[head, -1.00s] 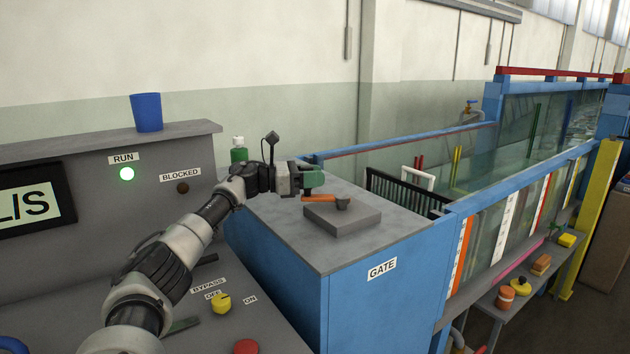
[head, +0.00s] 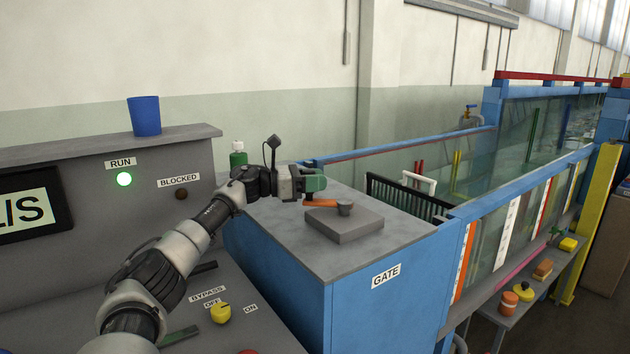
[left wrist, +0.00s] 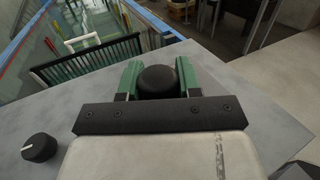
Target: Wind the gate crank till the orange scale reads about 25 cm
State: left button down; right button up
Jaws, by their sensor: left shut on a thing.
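The gate crank (head: 322,203) has an orange arm and a grey hub on a grey block (head: 345,227) on top of the blue cabinet labelled GATE. My left gripper (head: 313,184) is at the left end of the orange arm. In the left wrist view its green fingers (left wrist: 158,80) are shut on the crank's round black knob (left wrist: 158,80). My right gripper is not in view.
A console at left carries a lit green RUN lamp (head: 124,179), a dark BLOCKED lamp (head: 181,194) and a yellow bypass knob (head: 220,313). A blue cup (head: 144,115) and a green bottle (head: 238,155) stand near. A low shelf at right holds several small items.

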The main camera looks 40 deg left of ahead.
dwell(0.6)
pick_arm(q)
jog(key=c, duration=0.8)
grip_release()
jog(key=shift+w+d, duration=0.15)
jog(key=shift+s+a+f, duration=0.15)
jog(key=shift+s+a, duration=0.25)
jog(key=shift+s, duration=0.05)
jog(key=shift+b+v, duration=1.8)
jog(key=shift+v, duration=3.05)
